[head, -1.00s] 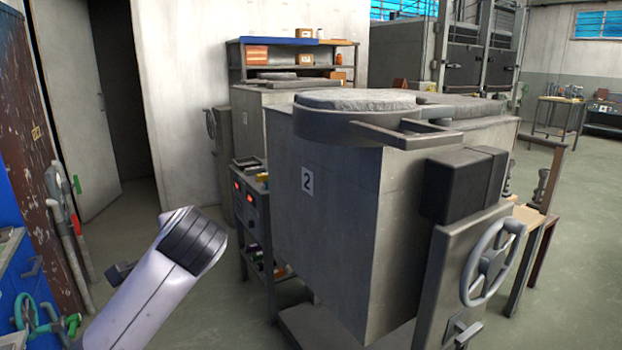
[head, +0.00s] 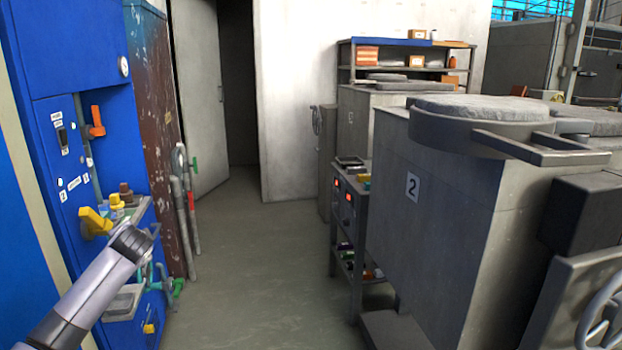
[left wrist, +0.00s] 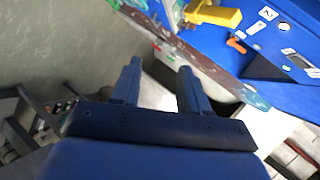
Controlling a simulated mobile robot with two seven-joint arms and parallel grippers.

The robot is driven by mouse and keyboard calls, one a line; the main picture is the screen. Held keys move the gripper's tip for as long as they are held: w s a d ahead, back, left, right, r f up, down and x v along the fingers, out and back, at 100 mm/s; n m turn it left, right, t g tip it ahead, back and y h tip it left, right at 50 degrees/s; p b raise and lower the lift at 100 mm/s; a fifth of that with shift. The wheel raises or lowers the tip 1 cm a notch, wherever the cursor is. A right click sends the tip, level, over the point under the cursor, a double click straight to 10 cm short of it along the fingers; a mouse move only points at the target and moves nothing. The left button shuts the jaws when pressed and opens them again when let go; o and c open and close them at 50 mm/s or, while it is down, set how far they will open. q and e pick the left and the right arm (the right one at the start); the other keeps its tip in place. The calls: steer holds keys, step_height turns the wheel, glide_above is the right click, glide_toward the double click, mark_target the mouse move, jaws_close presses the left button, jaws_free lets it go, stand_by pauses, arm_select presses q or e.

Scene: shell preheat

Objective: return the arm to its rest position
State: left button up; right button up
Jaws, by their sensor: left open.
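My left arm (head: 100,275) comes in from the lower left of the head view, in front of the blue cabinet. My right gripper is in neither view.
The blue cabinet (head: 75,40) with an orange handle (head: 96,122) and a yellow handle (head: 95,222) stands at left. The grey furnace marked 2 (head: 440,230) fills the right. A small dark cart (head: 345,215) stands beside it. The floor (head: 250,270) between is clear.

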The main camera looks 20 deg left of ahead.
arm_select(q)
steer(key=w+d+r+t+h, duration=0.5)
steer(key=w+d+r+t, duration=0.3)
steer(key=r+t, duration=0.15)
steer(key=s+d+f+g+h, duration=0.1)
steer(key=s+d+f, duration=0.2)
steer(key=d+f, duration=0.4)
steer(key=s+d+f+m+g+h, duration=0.1)
steer(key=s+d+f+h, duration=0.15)
steer(key=d+f, duration=0.45)
steer(key=s+d+f+h, duration=0.1)
steer(key=s+d+f, duration=0.3)
steer(key=f, duration=0.6)
steer(key=s+d+f+g+h, duration=0.1)
steer(key=s+d+f, duration=0.2)
steer(key=s+d, duration=0.2)
steer(key=s+d+f+n+g, duration=0.1)
steer(key=s+d+f, duration=0.3)
steer(key=s, duration=0.7)
steer(key=s+d+f+n+g+h+p, duration=0.1)
steer(key=s+d+f+g, duration=0.1)
steer(key=s+d, duration=0.3)
steer(key=s+f, duration=0.1)
steer(key=s, duration=0.2)
steer(key=shift+s+d+f+h, duration=0.2)
steer(key=shift+d+f+h, duration=0.1)
steer(key=shift+d+h, duration=0.1)
